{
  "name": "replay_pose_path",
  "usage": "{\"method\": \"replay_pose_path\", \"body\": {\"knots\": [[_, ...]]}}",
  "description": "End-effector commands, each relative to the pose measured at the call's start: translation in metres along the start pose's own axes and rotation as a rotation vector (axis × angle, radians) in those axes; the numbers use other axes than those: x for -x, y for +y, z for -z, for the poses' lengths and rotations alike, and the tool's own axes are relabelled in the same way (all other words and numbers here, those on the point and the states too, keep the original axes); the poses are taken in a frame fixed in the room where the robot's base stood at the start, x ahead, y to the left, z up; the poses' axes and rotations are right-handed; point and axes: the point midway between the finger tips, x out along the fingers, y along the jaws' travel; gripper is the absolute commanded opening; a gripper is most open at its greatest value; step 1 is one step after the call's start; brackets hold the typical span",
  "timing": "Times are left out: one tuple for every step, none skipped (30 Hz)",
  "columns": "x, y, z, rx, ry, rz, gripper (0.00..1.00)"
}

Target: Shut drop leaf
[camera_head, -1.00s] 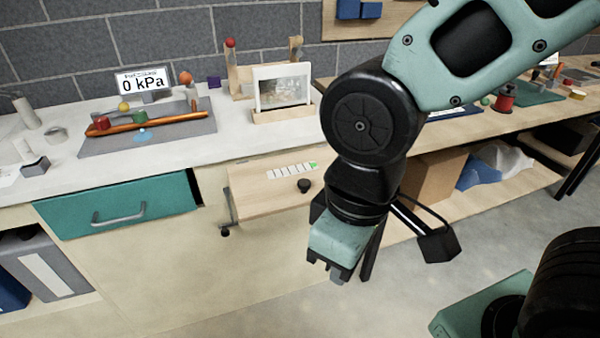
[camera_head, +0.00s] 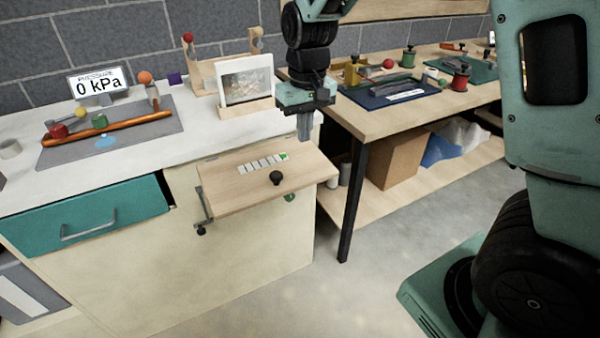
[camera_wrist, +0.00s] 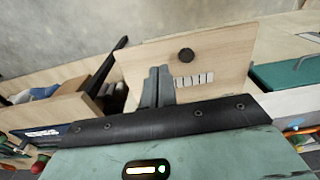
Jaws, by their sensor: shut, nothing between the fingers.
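The drop leaf (camera_head: 240,196) is a light wooden panel with a black round knob (camera_head: 276,178) and a row of pale labels ending in a green one. It sticks out from the front of the cream cabinet (camera_head: 150,265), sloping slightly, with a metal bracket (camera_head: 202,208) at its left side. In the wrist view the leaf (camera_wrist: 215,55) lies beyond my fingers, with the knob (camera_wrist: 185,55) on it. My gripper (camera_head: 304,136) is shut and empty, pointing down above the leaf's back right corner, near the counter edge. I cannot tell whether the fingertips touch the leaf.
A picture stand (camera_head: 246,82) sits on the white counter just left of my gripper. A teal drawer (camera_head: 85,218) is partly open to the left. A wooden workbench (camera_head: 400,112) with a black leg (camera_head: 354,200) stands to the right. The floor in front is clear.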

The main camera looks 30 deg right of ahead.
Motion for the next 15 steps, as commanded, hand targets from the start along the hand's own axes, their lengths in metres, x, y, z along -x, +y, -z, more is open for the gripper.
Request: {"method": "replay_pose_path", "body": {"knots": [[-0.002, 0.006, 0.004, -0.013, 0.000, -0.007, 0.00], [-0.003, 0.009, 0.006, -0.018, 0.000, -0.010, 0.00], [-0.006, 0.010, 0.006, -0.020, 0.000, -0.011, 0.00], [-0.009, 0.010, 0.006, -0.020, 0.000, -0.011, 0.00], [-0.012, 0.010, 0.006, -0.020, 0.000, -0.011, 0.00], [-0.018, 0.010, 0.006, -0.019, -0.002, -0.011, 0.00], [-0.022, 0.010, 0.005, -0.019, -0.003, -0.011, 0.00], [-0.028, 0.010, 0.005, -0.019, -0.002, -0.011, 0.00], [-0.036, 0.010, 0.005, -0.019, -0.004, -0.011, 0.00], [-0.042, 0.010, 0.005, -0.018, -0.003, -0.011, 0.00], [-0.048, 0.010, 0.005, -0.018, -0.004, -0.011, 0.00], [-0.056, 0.010, 0.005, -0.018, -0.004, -0.011, 0.00], [-0.063, 0.010, 0.005, -0.018, -0.004, -0.011, 0.00], [-0.069, 0.009, 0.005, -0.017, -0.005, -0.011, 0.00], [-0.078, 0.010, 0.004, -0.018, -0.004, -0.011, 0.00]]}}
